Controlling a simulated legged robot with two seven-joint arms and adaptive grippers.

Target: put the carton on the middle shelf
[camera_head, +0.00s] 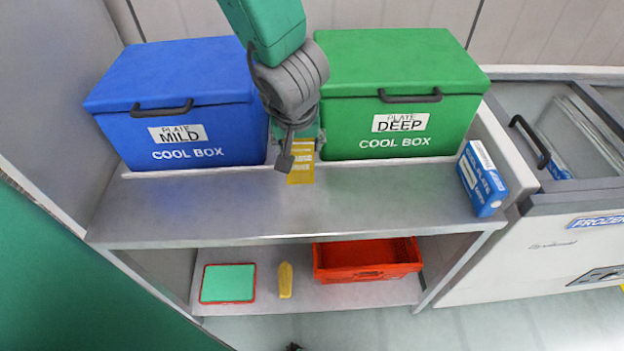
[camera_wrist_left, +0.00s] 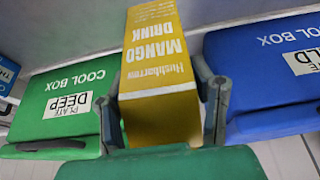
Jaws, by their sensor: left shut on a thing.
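The yellow mango drink carton (camera_head: 301,163) is at the front of the gap between the blue and green cool boxes, over the upper grey shelf (camera_head: 330,202). My left gripper (camera_head: 297,137) is shut on it. In the left wrist view the carton (camera_wrist_left: 158,60) stands between the two grey fingers of my left gripper (camera_wrist_left: 165,112), one on each side. I cannot tell if its far end touches the shelf. A lower shelf board (camera_head: 350,294) shows beneath. My right gripper is not in view.
A blue cool box (camera_head: 180,90) and a green cool box (camera_head: 395,85) stand at the back. A blue cool-plate box (camera_head: 481,179) is at the right end. Below are a red crate (camera_head: 366,262), a green tray (camera_head: 228,283) and a yellow object (camera_head: 285,280). The upper shelf's front is clear.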

